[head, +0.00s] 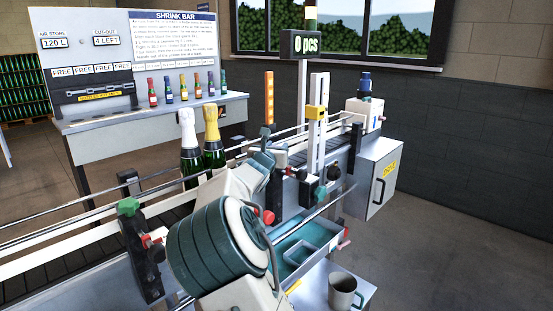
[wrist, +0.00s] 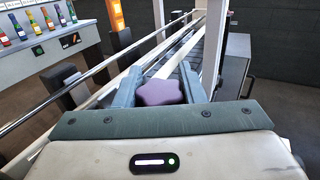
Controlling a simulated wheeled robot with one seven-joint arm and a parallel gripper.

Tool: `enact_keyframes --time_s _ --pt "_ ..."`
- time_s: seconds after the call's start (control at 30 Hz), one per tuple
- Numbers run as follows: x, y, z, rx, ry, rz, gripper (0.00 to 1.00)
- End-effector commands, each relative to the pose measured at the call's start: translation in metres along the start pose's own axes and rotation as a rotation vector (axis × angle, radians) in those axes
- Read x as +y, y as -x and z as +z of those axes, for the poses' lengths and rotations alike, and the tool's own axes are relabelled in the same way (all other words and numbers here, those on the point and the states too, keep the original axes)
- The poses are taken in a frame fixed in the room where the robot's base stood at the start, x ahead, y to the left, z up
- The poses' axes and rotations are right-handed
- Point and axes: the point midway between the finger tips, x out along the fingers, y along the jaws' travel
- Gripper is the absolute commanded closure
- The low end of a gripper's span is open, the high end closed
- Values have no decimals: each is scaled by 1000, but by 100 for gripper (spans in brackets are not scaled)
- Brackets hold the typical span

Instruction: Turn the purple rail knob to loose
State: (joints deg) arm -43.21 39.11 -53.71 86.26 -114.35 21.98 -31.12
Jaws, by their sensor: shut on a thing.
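The purple rail knob (wrist: 160,92) is a lobed knob between the two fingers of my gripper (wrist: 160,84) in the wrist view. The fingers are shut on its sides. In the head view my gripper (head: 263,150) is at the near rail of the conveyor, and the purple knob is hidden behind it and my arm. I cannot tell from the knob's look whether it is tight or loose.
A green knob (head: 128,206) tops a rail post at the left. Two bottles (head: 190,145) (head: 213,140) stand on the conveyor behind my gripper. A teal tray (head: 298,252) and a grey mug (head: 343,291) are at the front right. Open floor lies right.

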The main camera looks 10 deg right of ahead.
Motion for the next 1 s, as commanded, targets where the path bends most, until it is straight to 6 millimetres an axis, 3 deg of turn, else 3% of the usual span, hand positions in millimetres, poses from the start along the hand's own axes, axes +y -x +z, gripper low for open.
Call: enact_keyframes --time_s 1.0 --pt "4 0 -8 2 -4 242 87"
